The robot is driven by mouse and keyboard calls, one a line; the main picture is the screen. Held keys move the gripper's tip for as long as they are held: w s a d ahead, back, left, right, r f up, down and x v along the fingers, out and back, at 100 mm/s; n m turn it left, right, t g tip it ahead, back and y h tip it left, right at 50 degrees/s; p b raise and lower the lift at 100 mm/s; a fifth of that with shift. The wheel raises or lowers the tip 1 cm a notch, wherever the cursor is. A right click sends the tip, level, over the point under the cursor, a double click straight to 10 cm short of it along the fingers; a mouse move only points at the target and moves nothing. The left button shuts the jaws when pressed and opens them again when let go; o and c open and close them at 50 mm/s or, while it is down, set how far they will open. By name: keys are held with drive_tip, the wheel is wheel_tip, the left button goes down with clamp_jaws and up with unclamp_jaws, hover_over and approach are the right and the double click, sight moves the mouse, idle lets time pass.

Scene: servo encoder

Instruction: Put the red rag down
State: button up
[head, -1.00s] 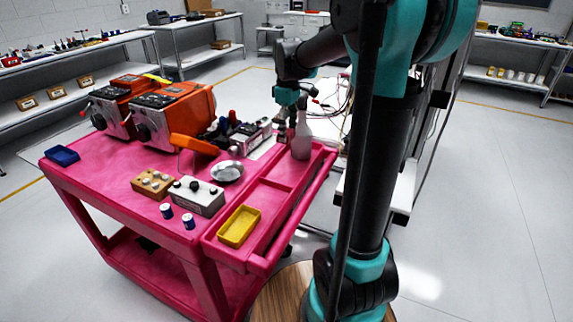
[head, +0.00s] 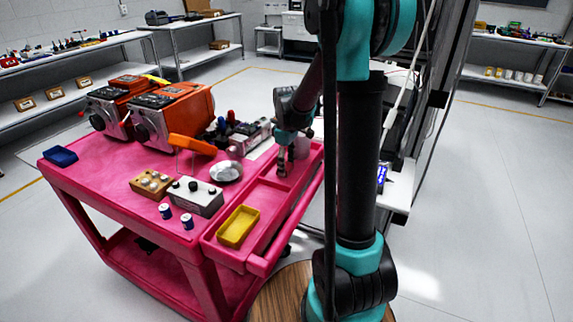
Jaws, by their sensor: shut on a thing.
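My gripper (head: 282,170) is at the far right part of the pink cart, low over the tray section along its right side. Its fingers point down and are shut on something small. I take this to be the red rag, but the rag cannot be made out against the pink plastic at this size. The pink cart (head: 110,178) has a flat top with a recessed tray (head: 262,208) on its right side.
A metal dish (head: 226,171), a yellow tray (head: 238,226), a grey box (head: 196,197) and orange instruments (head: 175,115) occupy the cart. The recessed tray's middle looks bare.

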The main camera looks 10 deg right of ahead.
drive_tip(key=shift+f, duration=0.15)
drive_tip(key=o, duration=1.3)
wheel_tip(320, 180, up, 12)
drive_tip(key=shift+r, duration=0.15)
